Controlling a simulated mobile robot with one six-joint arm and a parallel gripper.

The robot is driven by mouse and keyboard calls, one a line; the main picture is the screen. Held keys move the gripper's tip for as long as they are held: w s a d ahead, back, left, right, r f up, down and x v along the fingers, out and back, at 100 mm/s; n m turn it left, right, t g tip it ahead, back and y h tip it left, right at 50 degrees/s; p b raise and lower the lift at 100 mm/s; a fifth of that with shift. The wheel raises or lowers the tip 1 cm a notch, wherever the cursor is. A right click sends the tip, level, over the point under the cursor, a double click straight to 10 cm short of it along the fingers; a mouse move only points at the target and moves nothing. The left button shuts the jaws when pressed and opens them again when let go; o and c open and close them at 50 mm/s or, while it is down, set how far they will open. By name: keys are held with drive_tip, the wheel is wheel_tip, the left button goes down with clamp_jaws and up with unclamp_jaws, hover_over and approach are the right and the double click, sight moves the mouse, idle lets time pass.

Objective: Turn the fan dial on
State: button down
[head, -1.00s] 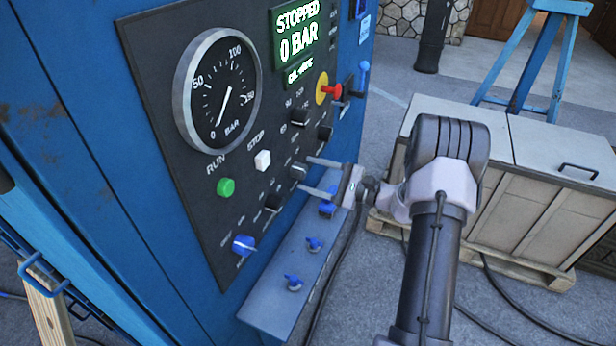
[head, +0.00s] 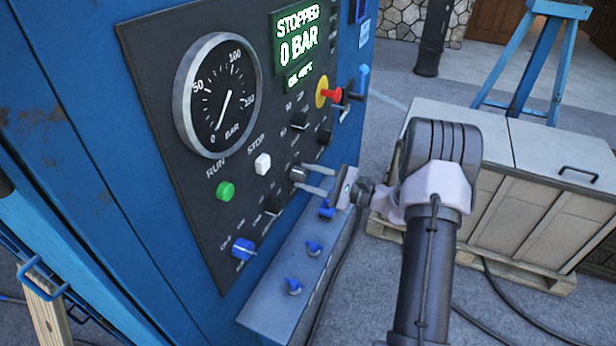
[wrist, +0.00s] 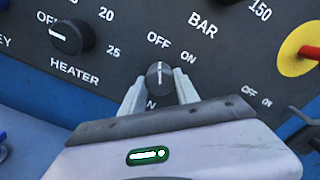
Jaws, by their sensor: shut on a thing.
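The fan dial (wrist: 160,80) is a small dark round knob with a pale pointer line, seen in the wrist view between my fingertips. The line points up in the picture, toward the OFF label; ON is printed to the upper right. Only the end of its name, an N, shows below it. My gripper (wrist: 160,95) is shut on the dial, one finger on each side. In the head view my gripper (head: 299,178) reaches the panel from the right and partly covers the dial (head: 297,173).
The heater knob (wrist: 70,37) is left of my gripper in the wrist view. A red knob on a yellow disc (head: 323,92), a green button (head: 226,190) and a blue knob (head: 243,249) share the panel. A ledge with blue valves (head: 314,248) lies just below.

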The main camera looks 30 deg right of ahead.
drive_tip(key=m+p, duration=0.3)
drive_tip(key=m, duration=0.3)
drive_tip(key=shift+r, duration=0.1)
drive_tip(key=m+p, duration=0.2)
drive_tip(key=m, duration=0.3)
drive_tip(key=shift+p, duration=0.4)
drive_tip(key=shift+m, duration=0.4)
drive_tip(key=c, duration=0.9)
unclamp_jaws()
drive_tip(key=p+v, duration=0.2)
drive_tip(key=v, duration=1.5)
drive_tip(key=shift+s, duration=0.2)
